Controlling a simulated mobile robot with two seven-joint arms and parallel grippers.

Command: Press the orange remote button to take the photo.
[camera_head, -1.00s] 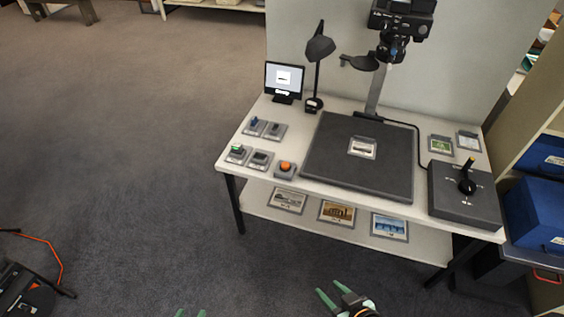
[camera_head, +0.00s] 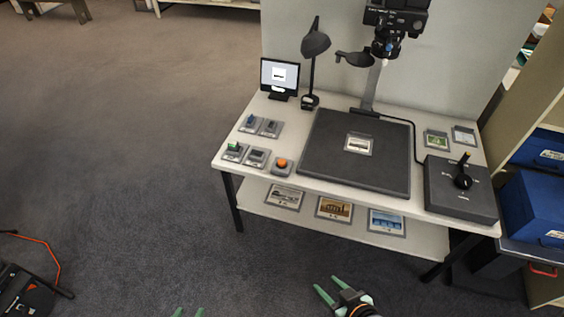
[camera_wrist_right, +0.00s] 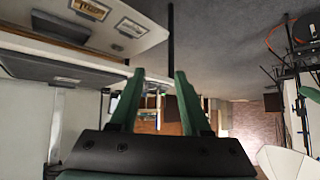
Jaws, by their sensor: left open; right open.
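The orange button (camera_head: 282,162) sits on a small grey box at the front edge of the white table, left of the dark copy board (camera_head: 322,165). A photo print (camera_head: 358,144) lies on the board, below the camera (camera_head: 398,22) on its column. My right gripper (camera_head: 327,290) is open and empty in front of the table, low and apart from the button. In the right wrist view its green fingers (camera_wrist_right: 155,85) are spread with nothing between them. My left gripper (camera_head: 188,313) shows only its fingertips at the bottom edge, open and apart from the table.
Several small switch boxes (camera_head: 257,158) stand left of the button. A monitor (camera_head: 280,76) and lamp (camera_head: 315,45) stand behind. A control box with a lever (camera_head: 462,195) is at the right. Framed pictures (camera_head: 334,208) lie on the lower shelf. Blue boxes (camera_head: 540,205) fill the right shelving.

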